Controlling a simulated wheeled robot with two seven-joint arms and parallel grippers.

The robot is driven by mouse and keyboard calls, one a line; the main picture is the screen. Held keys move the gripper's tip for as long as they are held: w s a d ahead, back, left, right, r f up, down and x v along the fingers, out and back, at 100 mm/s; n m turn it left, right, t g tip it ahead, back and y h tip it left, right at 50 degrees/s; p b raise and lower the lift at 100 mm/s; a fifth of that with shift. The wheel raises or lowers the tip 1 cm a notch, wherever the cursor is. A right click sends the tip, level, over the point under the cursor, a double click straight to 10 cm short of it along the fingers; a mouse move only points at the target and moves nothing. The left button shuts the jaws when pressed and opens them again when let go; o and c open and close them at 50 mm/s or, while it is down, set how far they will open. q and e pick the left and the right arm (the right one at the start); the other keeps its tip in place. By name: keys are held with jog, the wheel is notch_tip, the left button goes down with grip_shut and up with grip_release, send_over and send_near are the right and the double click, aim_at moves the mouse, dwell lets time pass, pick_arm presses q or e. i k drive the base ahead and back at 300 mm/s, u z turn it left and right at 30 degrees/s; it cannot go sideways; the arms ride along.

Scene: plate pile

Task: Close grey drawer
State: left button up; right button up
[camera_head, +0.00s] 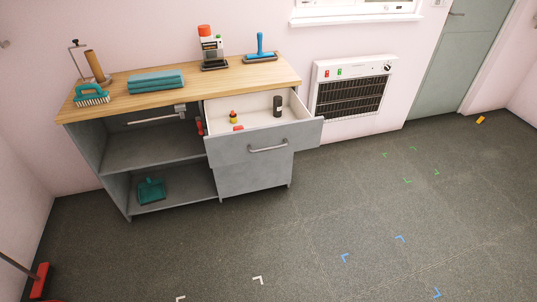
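The grey drawer (285,142) is the top one on the right side of a cabinet and is pulled open. Its front panel has a bar handle (268,148) and sticks out beyond the cabinet. Inside the drawer are a dark cylinder (277,105), a small yellow and red item (233,117) and a small red item (238,128). A closed grey front (254,176) is below it. Neither of my grippers shows in the head view.
The cabinet's wooden top (184,91) carries folded teal towels (155,81), a brush (91,95) and other items. Open shelves on the left hold a teal dustpan (151,190). A wall heater (352,87) is to the right. The floor in front is clear.

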aim_at(263, 135)
jog(key=u, duration=0.65)
jog(key=i, duration=0.65)
jog(key=u, duration=0.15)
